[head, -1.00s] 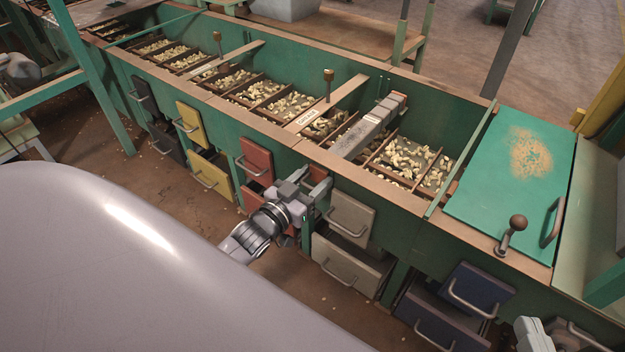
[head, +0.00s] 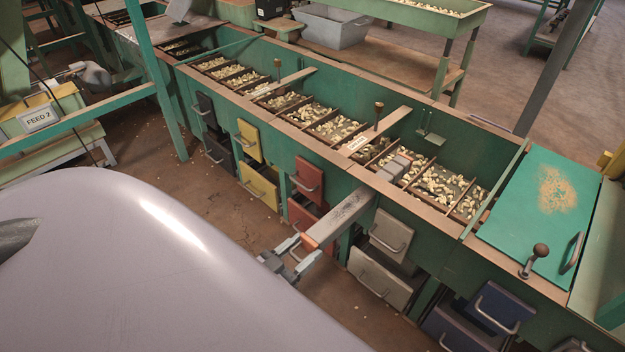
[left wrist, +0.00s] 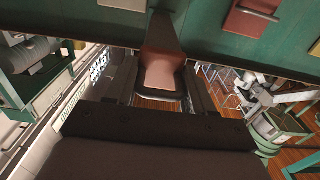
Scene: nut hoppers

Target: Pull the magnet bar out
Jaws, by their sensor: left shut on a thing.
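The magnet bar (head: 345,213) is a long grey metal bar with a reddish end block. In the head view it juts well out from the green front wall of the hopper trough, and its grey far part (head: 396,165) still lies among the nuts inside. My left gripper (head: 300,250) is shut on the reddish outer end, in front of the wall. In the left wrist view the bar's red end (left wrist: 160,72) sits between the two dark fingers, and the bar runs on to the green wall. My right gripper is not in view.
Coloured drawers with handles line the wall: a red one (head: 307,180) left of the bar, a cream one (head: 391,236) close on its right. A green lid (head: 535,205) covers the trough's right end. Open brown floor (head: 330,300) lies below the bar.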

